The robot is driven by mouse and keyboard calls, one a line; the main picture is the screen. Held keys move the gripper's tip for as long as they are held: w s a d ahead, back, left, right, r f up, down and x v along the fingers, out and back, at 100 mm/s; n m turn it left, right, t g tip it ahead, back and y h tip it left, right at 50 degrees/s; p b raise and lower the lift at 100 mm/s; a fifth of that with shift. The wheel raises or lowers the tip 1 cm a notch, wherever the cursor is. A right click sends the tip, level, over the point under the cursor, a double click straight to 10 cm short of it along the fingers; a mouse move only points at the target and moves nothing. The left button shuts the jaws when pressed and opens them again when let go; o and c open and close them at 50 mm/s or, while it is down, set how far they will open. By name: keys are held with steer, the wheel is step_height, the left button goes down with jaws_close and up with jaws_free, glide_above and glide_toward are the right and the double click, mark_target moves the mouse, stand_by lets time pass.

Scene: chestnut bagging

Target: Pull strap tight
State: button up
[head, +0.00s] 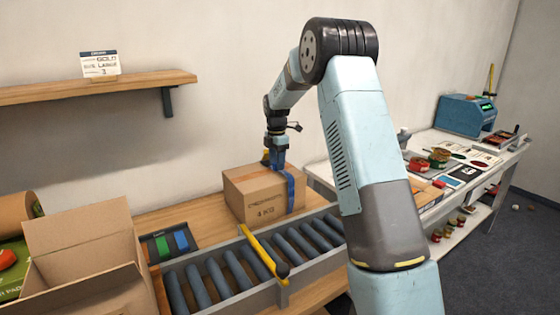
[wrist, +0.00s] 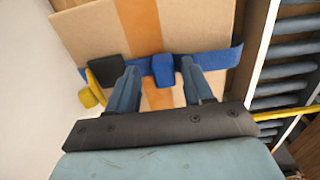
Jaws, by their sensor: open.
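A closed cardboard box (head: 252,203) with printed text sits on the wooden bench behind the roller conveyor. A blue strap (head: 291,190) runs over its right part. In the wrist view the blue strap (wrist: 222,59) crosses the box top (wrist: 92,32), with an orange-brown tape band (wrist: 139,20) under it. A blue piece (wrist: 163,70) on the strap sits between my fingers, and a dark block (wrist: 111,68) lies on the strap to the left. My gripper (wrist: 160,72) is open, its two fingertips at the strap on either side of the blue piece. Contact cannot be told.
A yellow bar (head: 262,250) lies across the roller conveyor (head: 225,280) in front of the box. An open empty carton (head: 80,240) stands at left. A wall shelf (head: 95,88) is above. A side table with a blue machine (head: 465,115) and jars is at right.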

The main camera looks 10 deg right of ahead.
jaws_close()
stand_by(0.4)
steer(key=shift+a+r, duration=0.1)
